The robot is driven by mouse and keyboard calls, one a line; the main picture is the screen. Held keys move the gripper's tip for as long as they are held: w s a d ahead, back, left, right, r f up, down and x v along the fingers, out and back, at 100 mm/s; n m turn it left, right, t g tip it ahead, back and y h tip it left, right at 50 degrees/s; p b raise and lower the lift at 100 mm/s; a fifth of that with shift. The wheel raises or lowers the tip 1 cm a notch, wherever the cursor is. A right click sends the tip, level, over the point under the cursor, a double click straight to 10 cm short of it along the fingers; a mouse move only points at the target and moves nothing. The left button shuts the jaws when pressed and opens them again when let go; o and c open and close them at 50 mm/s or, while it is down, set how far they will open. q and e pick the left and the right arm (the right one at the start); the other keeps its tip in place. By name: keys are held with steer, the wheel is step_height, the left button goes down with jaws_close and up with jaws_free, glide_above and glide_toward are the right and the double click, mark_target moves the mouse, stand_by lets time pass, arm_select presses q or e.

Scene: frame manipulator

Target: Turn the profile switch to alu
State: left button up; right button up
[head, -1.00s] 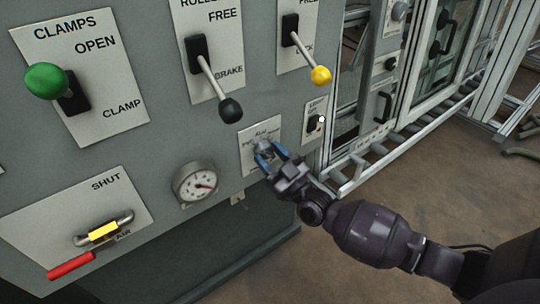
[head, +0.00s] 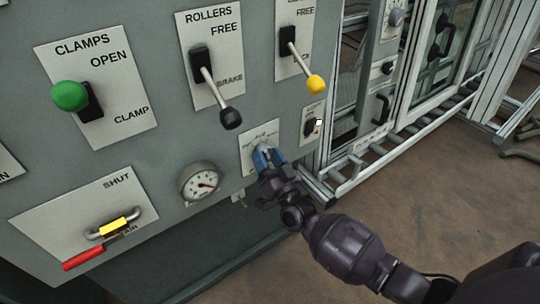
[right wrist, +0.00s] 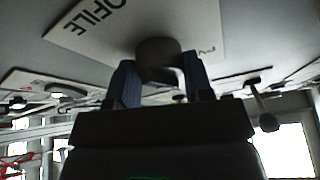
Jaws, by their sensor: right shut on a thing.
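The profile switch's white plate (head: 250,134) is on the grey panel, right of the gauge; its lettering is mostly blurred in the head view. My right gripper (head: 265,155) is at this plate, its blue fingers covering the switch knob. In the right wrist view, the plate (right wrist: 92,22) reads "OFILE" and part of "PV". The round dark knob (right wrist: 158,50) sits between the two fingers of the right gripper (right wrist: 160,80), which is shut on it. Which way the knob points cannot be told. My left gripper is not in view.
A gauge (head: 200,182) is close left of the gripper. The rollers lever (head: 230,117) and a yellow-tipped lever (head: 315,84) stick out above. A small light switch (head: 311,126) is at the right. The floor (head: 440,190) at right is open.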

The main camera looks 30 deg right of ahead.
steer(key=shift+a+r+m+h, duration=0.15)
steer(key=shift+m+h, duration=0.25)
steer(key=shift+m, duration=0.2)
steer(key=shift+m+h+p, duration=0.35)
steer(key=shift+m+h, duration=0.05)
steer(key=shift+m, duration=0.3)
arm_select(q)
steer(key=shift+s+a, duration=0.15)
arm_select(e)
steer(key=shift+m, duration=0.5)
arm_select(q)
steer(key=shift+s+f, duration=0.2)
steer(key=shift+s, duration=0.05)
arm_select(e)
steer(key=shift+f+m+g+h, duration=0.2)
steer(key=shift+m+g+h, duration=0.1)
steer(key=shift+h, duration=0.1)
steer(key=o, duration=0.9)
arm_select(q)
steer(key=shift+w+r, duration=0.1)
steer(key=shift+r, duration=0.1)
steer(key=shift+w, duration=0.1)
arm_select(e)
steer(key=shift+s+f, duration=0.1)
